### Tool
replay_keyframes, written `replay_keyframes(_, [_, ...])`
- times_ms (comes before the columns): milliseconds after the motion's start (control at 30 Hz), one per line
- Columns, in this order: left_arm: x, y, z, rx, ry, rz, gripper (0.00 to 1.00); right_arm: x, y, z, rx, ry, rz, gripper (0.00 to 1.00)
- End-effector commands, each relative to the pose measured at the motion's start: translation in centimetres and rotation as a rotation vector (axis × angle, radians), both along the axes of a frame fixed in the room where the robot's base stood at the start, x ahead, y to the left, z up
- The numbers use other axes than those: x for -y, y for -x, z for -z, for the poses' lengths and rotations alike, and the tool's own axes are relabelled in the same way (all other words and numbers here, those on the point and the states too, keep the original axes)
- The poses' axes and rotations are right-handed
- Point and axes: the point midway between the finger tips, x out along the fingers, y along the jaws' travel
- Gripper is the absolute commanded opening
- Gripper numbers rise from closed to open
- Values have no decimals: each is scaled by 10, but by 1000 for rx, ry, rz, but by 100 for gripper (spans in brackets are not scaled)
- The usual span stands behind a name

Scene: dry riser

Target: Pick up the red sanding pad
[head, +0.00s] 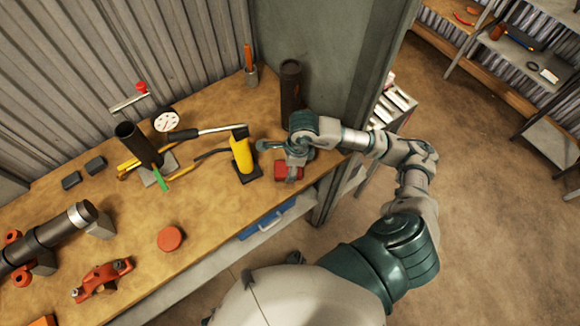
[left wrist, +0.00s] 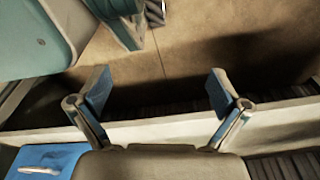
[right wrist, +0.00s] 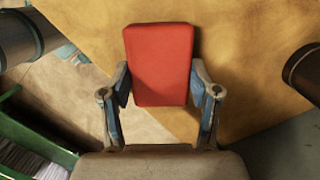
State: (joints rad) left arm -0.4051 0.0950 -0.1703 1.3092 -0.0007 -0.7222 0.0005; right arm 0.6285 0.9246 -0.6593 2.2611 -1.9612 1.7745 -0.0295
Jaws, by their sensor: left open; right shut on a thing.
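The red sanding pad (head: 288,171) is a small red block near the right end of the wooden bench in the head view. My right gripper (head: 294,160) is over it, and its fingers are shut on the pad's two sides. In the right wrist view the pad (right wrist: 160,60) sticks out beyond the fingertips of my right gripper (right wrist: 160,88). I cannot tell whether the pad touches the bench top. My left gripper (left wrist: 160,84) is open and empty in the left wrist view, by the bench's front edge; the head view does not show it.
On the bench (head: 215,205), a yellow cylinder (head: 243,154) stands left of the pad and a dark cylinder (head: 290,88) behind it. A round red disc (head: 171,238), a red clamp-like part (head: 102,279) and a dark pipe (head: 45,240) lie farther left. A blue container (head: 267,222) sits below.

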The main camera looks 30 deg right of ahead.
Motion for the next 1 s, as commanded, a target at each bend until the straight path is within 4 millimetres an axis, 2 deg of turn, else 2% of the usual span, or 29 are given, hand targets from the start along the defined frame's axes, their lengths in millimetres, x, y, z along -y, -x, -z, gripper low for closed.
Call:
replay_keyframes(233, [0,1,0,0,0,0,100,0,-1,-39,7,1,-1,32])
replay_keyframes(500, [1,-9,-10,3,2,-2,100,25,56,-41,-3,8,2,32])
replay_keyframes(633, [-2,4,0,-4,0,1,100,33,78,-47,-2,8,1,32])
replay_keyframes(767, [-5,24,3,-13,-2,5,100,33,77,-52,-2,-1,6,32])
replay_keyframes(867, [-9,43,6,-22,-4,8,100,35,80,-53,-2,-2,10,32])
replay_keyframes(1000, [-16,79,6,-36,-9,13,100,38,87,-54,-3,-2,10,32])
